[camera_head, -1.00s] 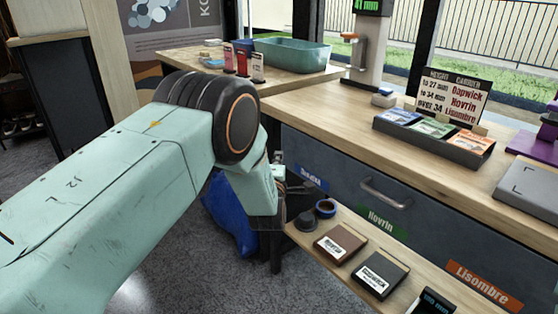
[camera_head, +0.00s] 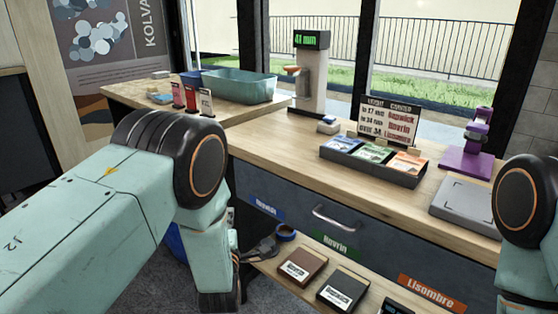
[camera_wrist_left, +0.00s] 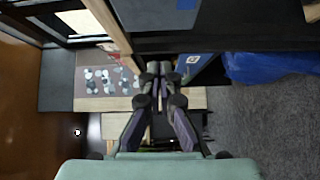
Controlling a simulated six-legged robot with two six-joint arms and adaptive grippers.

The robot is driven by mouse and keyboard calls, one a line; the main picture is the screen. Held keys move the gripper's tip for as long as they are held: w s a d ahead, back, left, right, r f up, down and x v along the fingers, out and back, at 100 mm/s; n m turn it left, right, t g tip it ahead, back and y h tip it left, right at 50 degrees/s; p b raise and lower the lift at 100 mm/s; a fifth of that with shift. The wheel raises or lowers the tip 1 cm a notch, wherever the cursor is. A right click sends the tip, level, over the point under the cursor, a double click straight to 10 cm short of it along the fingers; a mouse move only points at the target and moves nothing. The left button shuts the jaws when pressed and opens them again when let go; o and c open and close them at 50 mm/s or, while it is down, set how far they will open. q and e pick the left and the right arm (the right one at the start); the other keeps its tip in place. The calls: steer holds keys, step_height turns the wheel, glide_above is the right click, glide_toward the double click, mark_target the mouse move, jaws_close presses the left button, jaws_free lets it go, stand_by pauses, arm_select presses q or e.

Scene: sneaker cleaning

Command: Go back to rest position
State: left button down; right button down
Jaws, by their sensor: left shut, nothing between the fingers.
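My left arm (camera_head: 90,225) comes in from the left, its gripper low in front of the counter, near the left end of the lower shelf. The arm partly hides the gripper in the head view. In the left wrist view the left gripper (camera_wrist_left: 160,68) shows its fingers together and empty. Part of my right arm (camera_head: 530,215) shows at the right edge, but its gripper is out of the picture.
The counter has a blue drawer front (camera_head: 340,220) and a lower shelf with several small boxes, including a brown one (camera_head: 303,262). A card tray (camera_head: 375,160), grey plate (camera_head: 465,207) and teal basin (camera_head: 240,86) stand on top.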

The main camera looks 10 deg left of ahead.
arm_select(q)
steer(key=s+f+m+g+h+p, duration=0.1)
steer(key=s+f+m+g+h, duration=0.2)
steer(key=s+f+m+g, duration=1.05)
steer(key=s+f+m+g+p, duration=0.1)
steer(key=s+m+g, duration=0.1)
steer(key=s, duration=1.3)
steer(key=s+m+g+h+p, duration=0.1)
steer(key=s+m, duration=0.3)
steer(key=s, duration=1.2)
steer(key=shift+a+f+g+p, duration=0.3)
steer(key=shift+f+g+p, duration=0.1)
steer(key=shift+g, duration=0.15)
steer(key=shift+s+m, duration=0.1)
steer(key=shift+m, duration=0.15)
